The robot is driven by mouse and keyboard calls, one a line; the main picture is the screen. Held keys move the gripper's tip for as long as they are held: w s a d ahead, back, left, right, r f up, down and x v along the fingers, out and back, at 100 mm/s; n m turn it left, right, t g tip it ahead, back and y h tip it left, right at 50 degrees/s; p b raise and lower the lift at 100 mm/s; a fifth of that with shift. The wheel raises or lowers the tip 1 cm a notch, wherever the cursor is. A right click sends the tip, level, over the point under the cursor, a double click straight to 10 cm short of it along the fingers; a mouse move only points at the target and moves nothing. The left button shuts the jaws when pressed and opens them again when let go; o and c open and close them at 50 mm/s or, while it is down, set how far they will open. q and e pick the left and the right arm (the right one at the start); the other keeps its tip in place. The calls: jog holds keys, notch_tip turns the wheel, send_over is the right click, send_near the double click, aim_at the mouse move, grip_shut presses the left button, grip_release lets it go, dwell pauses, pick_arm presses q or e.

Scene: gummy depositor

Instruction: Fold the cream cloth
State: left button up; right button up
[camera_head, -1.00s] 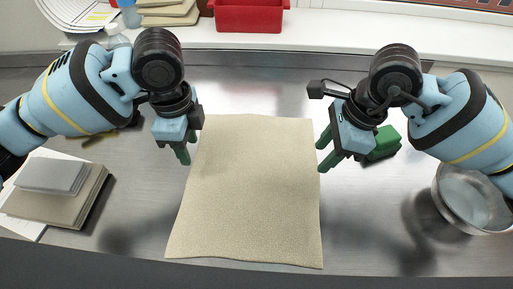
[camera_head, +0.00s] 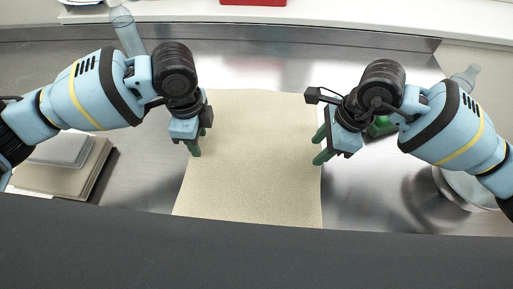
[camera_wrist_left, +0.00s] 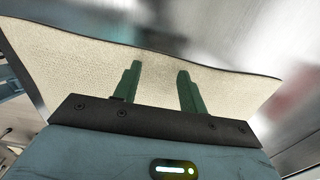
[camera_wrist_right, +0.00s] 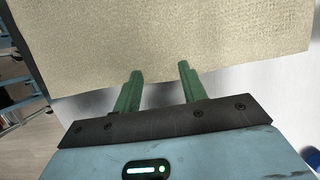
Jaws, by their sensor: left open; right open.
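The cream cloth (camera_head: 255,170) lies flat and unfolded on the steel table between my arms. Its lower edge meets the dark front edge in the head view. My left gripper (camera_head: 195,150) is open above the cloth's left edge; its green fingers (camera_wrist_left: 158,85) show apart over the cloth (camera_wrist_left: 90,60) in the left wrist view. My right gripper (camera_head: 320,148) is open at the cloth's right edge; in the right wrist view its fingers (camera_wrist_right: 160,80) are apart, with tips near the edge of the cloth (camera_wrist_right: 180,35). Neither holds anything.
A stack of boards or folded pieces (camera_head: 62,170) lies at the left. A metal bowl (camera_head: 462,188) stands at the right, partly behind my right arm. A green object (camera_head: 382,127) sits behind the right gripper. A red bin (camera_head: 254,2) is at the back.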

pick_arm(q)
jog(key=shift+f, duration=0.3)
pick_arm(e)
jog(key=shift+f, duration=0.25)
pick_arm(q)
jog(key=shift+f, duration=0.15)
pick_arm(e)
jog(key=shift+f, duration=0.15)
pick_arm(q)
jog(key=shift+c, duration=0.3)
pick_arm(e)
jog(key=shift+c, duration=0.3)
pick_arm(q)
jog(key=shift+s, duration=0.1)
grip_shut()
pick_arm(e)
jog(key=shift+s+f, duration=0.1)
jog(key=shift+f, duration=0.05)
grip_shut()
